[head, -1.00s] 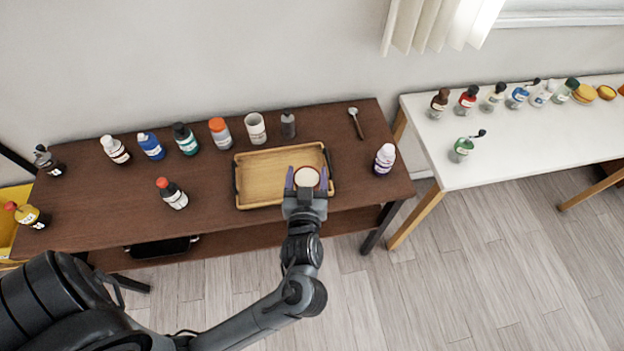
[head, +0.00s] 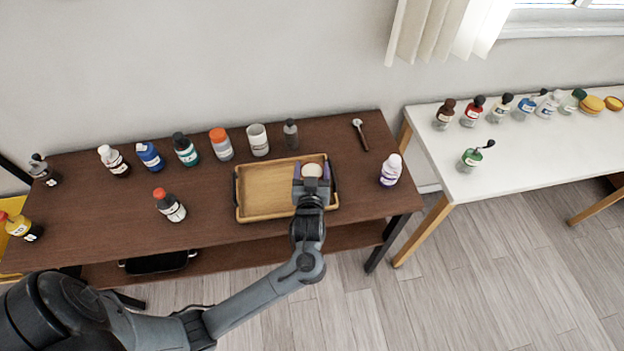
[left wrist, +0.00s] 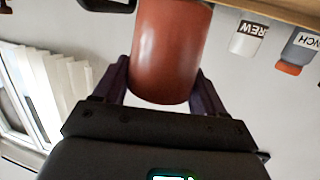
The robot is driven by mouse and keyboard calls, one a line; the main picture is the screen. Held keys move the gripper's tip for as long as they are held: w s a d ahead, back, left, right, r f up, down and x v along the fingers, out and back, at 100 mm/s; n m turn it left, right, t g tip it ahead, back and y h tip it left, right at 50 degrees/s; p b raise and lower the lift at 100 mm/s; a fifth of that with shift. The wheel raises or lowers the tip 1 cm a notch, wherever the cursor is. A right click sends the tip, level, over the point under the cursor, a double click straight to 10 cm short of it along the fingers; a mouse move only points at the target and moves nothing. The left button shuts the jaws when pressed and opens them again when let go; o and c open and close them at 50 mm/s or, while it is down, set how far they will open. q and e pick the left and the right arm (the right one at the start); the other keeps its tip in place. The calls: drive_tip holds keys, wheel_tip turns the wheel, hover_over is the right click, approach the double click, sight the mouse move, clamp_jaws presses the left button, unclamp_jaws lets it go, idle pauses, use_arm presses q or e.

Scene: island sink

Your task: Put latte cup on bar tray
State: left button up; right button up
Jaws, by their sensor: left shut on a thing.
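The latte cup is a reddish-brown cup with a pale top (head: 313,170). It shows large in the left wrist view (left wrist: 168,55), upside down in that picture. My left gripper (head: 312,174) is shut on it, one purple finger on each side. The bar tray (head: 262,190) is a light wooden rectangle with dark handles on the brown table. The cup is over the tray's right back part in the head view. I cannot tell whether its base touches the tray. My right gripper is not in view.
A white cup (head: 258,140), a grey bottle (head: 290,133) and several other bottles stand behind and left of the tray. A purple-labelled bottle (head: 390,171) stands to its right, and a spoon (head: 360,134) lies behind. The tray's left part is bare.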

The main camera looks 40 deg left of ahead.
use_arm(q)
drive_tip(key=shift+f+b, duration=0.5)
drive_tip(key=shift+f, duration=1.45)
drive_tip(key=shift+f, duration=0.1)
drive_tip(key=o, duration=1.1)
drive_tip(key=shift+f, duration=0.1)
drive_tip(key=shift+c, duration=0.2)
